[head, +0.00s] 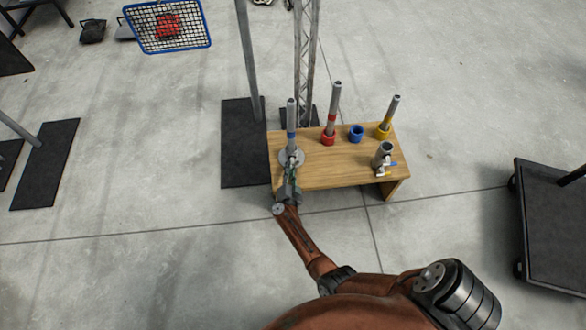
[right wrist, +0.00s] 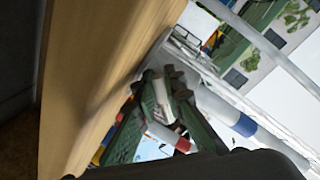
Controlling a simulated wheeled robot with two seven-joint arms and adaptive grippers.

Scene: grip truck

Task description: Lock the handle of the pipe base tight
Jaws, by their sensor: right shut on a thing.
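The pipe base (head: 285,158) is a grey round flange at the left end of a wooden table. A grey pipe with a blue band (head: 291,115) stands upright in it. The pipe and blue band (right wrist: 240,122) also show slanted in the right wrist view. My right gripper (head: 290,174) is at the near side of the base, low by the table's front edge. Its green fingers (right wrist: 163,85) are closed together on the handle of the base. The handle is mostly hidden between the fingers. My left gripper is in neither view.
The wooden table (head: 340,165) also holds a red-banded pipe (head: 334,105) in a red holder, an empty blue holder (head: 357,133), a yellow-banded pipe (head: 391,112), and a grey fitting (head: 384,152) with coloured levers. A dark cart (head: 555,225) stands right. Floor in front is clear.

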